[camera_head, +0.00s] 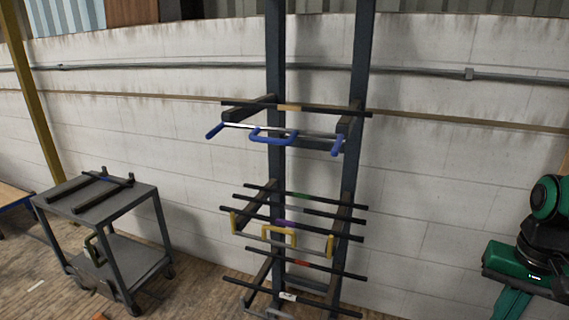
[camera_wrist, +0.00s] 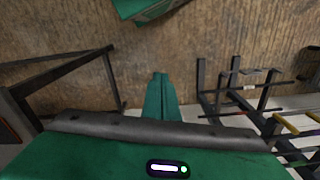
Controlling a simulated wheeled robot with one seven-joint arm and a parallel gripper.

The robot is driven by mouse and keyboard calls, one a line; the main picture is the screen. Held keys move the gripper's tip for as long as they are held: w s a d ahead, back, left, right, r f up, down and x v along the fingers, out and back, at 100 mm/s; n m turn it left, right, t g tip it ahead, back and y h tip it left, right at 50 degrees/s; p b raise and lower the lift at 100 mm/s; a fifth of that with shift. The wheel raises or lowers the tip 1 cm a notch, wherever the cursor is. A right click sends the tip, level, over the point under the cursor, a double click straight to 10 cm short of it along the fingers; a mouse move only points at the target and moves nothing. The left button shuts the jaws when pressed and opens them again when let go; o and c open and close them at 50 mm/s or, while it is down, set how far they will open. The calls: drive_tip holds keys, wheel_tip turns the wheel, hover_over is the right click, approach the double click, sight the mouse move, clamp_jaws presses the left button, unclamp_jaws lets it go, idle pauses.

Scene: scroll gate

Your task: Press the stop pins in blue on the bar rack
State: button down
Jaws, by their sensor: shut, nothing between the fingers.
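The bar rack (camera_head: 360,60) stands against the wall, with two dark uprights and arms on several levels. On its upper level a pale cross bar (camera_head: 240,126) carries a blue U-shaped handle (camera_head: 272,138). A blue stop pin (camera_head: 214,131) sits at the left arm's end and another blue stop pin (camera_head: 337,146) at the right arm's end. A dark bar (camera_head: 245,104) lies across the arms behind them. My gripper (camera_wrist: 155,130) shows in the wrist view, shut and empty, well away from the rack. The rack's tiers show at that view's right.
Lower rack levels hold several dark bars and a yellow handle (camera_head: 278,233) with yellow end pins. A grey cart (camera_head: 110,195) with dark pieces on top stands left of the rack. A yellow post (camera_head: 30,90) stands farther left. Wooden floor between cart and rack is mostly clear.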

drive_tip(key=w+a+f+y, duration=0.1)
drive_tip(key=w+a+f, duration=0.45)
drive_tip(key=w, duration=0.25)
drive_tip(key=w+a+f+m+y, duration=0.1)
drive_tip(key=w+a+m+y, duration=0.15)
drive_tip(key=a, duration=0.45)
drive_tip(key=w+a+f+m+t+y, duration=0.1)
drive_tip(key=w+a+y, duration=0.25)
drive_tip(key=a, duration=0.35)
drive_tip(key=w+a+f+m+y, duration=0.1)
drive_tip(key=w+a+m+y, duration=0.2)
drive_tip(key=a, duration=0.4)
drive_tip(key=w+a+r+m+t+y, duration=0.1)
drive_tip(key=w+a+r+m+y, duration=0.15)
drive_tip(key=r, duration=0.25)
drive_tip(key=w+a+r+m+t+y, duration=0.1)
drive_tip(key=w+a+r+t+y, duration=0.1)
drive_tip(key=w+a+r+y, duration=0.3)
wheel_tip(320, 180, up, 12)
drive_tip(key=w+d+m+t+y, duration=0.2)
drive_tip(key=m+t, duration=0.1)
drive_tip(key=m, duration=0.2)
drive_tip(key=shift+w+d+m, duration=0.15)
drive_tip(key=shift+d+m, duration=0.15)
drive_tip(key=shift+d, duration=0.1)
drive_tip(key=shift+a+f, duration=0.1)
